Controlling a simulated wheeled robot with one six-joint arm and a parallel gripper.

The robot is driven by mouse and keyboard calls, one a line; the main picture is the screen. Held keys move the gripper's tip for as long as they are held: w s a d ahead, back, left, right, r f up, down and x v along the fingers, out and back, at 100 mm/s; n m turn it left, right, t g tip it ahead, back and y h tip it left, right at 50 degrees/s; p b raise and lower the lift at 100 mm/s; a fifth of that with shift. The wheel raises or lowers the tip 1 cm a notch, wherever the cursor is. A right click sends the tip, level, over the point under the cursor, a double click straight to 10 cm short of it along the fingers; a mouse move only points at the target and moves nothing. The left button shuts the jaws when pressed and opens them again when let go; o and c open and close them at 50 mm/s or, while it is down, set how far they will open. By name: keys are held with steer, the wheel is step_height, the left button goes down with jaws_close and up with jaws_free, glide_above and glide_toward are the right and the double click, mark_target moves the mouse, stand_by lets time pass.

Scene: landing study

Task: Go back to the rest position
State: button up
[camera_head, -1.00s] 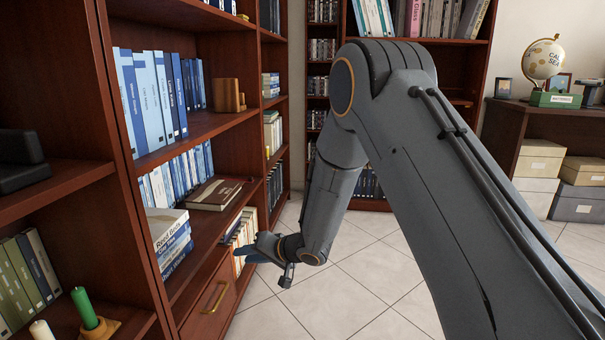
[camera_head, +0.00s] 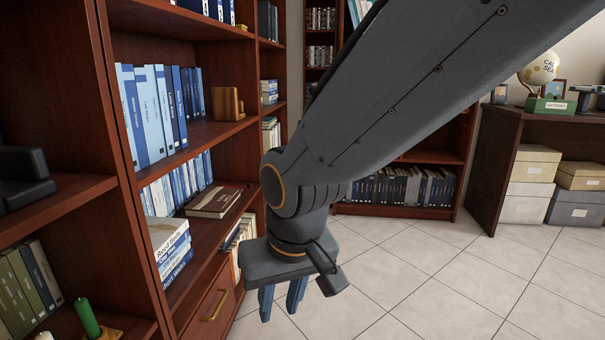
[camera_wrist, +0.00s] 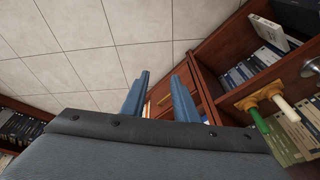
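My gripper (camera_head: 281,302) hangs in front of the left bookcase with its fingers pointing down over the tiled floor. In the wrist view, the two blue fingers of my gripper (camera_wrist: 160,95) stand apart with a clear gap and nothing between them. My arm crosses the head view from the upper right down to the gripper.
The left bookcase (camera_head: 95,120) holds blue books, a brown book (camera_head: 213,202), candles (camera_head: 86,318) and a drawer with a brass handle (camera_head: 215,305). A back bookcase (camera_head: 440,157) and a desk with boxes (camera_head: 535,165) stand beyond. The tiled floor (camera_head: 440,280) is clear.

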steer(key=s+d+r+n+g, duration=0.2)
steer(key=s+d+g, duration=0.1)
steer(key=s, duration=0.9)
steer(key=d+r+m+p, duration=0.2)
steer(key=d+r+p, duration=0.4)
steer(key=r+p, duration=0.3)
steer(key=d+r+m+h+p, duration=0.1)
steer(key=d+r+p, duration=0.6)
steer(key=p, duration=0.9)
steer(key=d+r+m+p, duration=0.3)
steer(key=d+r+p, duration=0.4)
steer(key=r+p, duration=0.5)
steer(key=shift+r+m+h+p, duration=0.25)
steer(key=shift+m+h+p, duration=0.15)
steer(key=shift+p, duration=0.3)
steer(key=shift+w, duration=0.1)
